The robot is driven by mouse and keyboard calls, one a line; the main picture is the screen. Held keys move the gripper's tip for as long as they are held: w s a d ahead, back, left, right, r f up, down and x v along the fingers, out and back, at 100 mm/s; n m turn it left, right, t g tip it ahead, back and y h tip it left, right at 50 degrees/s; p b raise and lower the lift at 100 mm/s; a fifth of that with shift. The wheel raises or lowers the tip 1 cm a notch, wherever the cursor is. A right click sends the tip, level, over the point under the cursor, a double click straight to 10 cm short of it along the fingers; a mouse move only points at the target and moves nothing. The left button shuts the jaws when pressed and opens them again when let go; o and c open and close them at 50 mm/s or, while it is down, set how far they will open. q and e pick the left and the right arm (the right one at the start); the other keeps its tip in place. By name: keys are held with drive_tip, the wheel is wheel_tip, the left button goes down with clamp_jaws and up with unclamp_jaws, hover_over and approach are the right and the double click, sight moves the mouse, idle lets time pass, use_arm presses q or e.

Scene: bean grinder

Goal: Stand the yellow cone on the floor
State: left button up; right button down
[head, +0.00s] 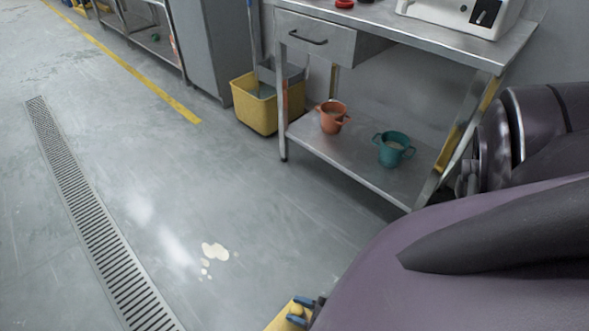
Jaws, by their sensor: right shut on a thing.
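A yellow thing, apparently the yellow cone (282,317), shows at the bottom edge of the head view, and most of it is cut off or hidden by my right arm. My right gripper (303,308) shows only in part there, with bluish fingers against the yellow piece; it is shut on it. I cannot tell whether the cone is upright or touching the floor (250,210). My left gripper is not in view.
Cream-coloured spill spots (215,251) lie on the floor. A drain grate (88,215) runs along the left. A steel table (345,165) holds an orange pot (332,118) and a teal pot (394,150) on its lower shelf. A yellow mop bucket (253,105) stands beside it.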

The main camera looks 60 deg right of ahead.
sight(304, 317)
wheel_tip(304, 317, down, 3)
drive_tip(key=shift+s+r+b, duration=0.15)
drive_tip(key=shift+b, duration=0.5)
drive_tip(key=shift+f, duration=0.4)
drive_tip(key=shift+w, duration=0.2)
drive_tip(key=shift+r, duration=0.1)
drive_tip(key=c, duration=0.6)
unclamp_jaws()
